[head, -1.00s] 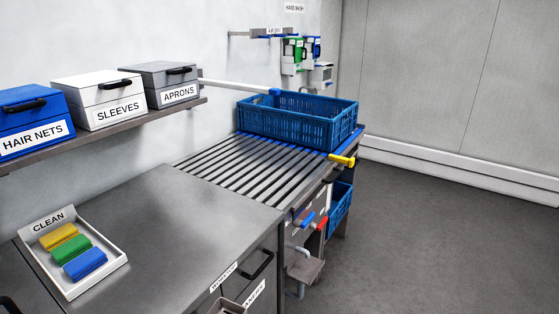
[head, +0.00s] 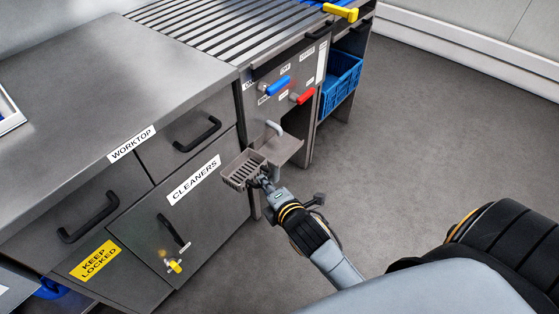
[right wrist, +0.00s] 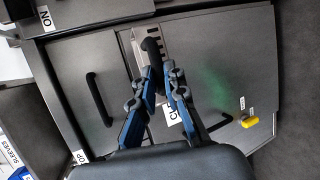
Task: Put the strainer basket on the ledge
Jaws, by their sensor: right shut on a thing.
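The strainer basket (head: 243,169) is small, grey-brown and slotted. My right gripper (head: 264,180) is shut on its near right side and holds it in front of the cupboard, right of the CLEANERS label. In the right wrist view my right gripper (right wrist: 156,68) is shut at the basket's edge, and the basket's slots (right wrist: 170,40) show beyond it. A flat brown shelf (head: 286,150) under a grey spout looks like the ledge. The basket is just left of it; I cannot tell whether they touch. My left gripper is not in view.
Blue (head: 278,86) and red (head: 303,97) levers stick out above the shelf. Drawer handles (head: 197,134) and a yellow-tagged key (head: 174,266) jut from the cupboard front. Floor (head: 420,120) to the right is clear.

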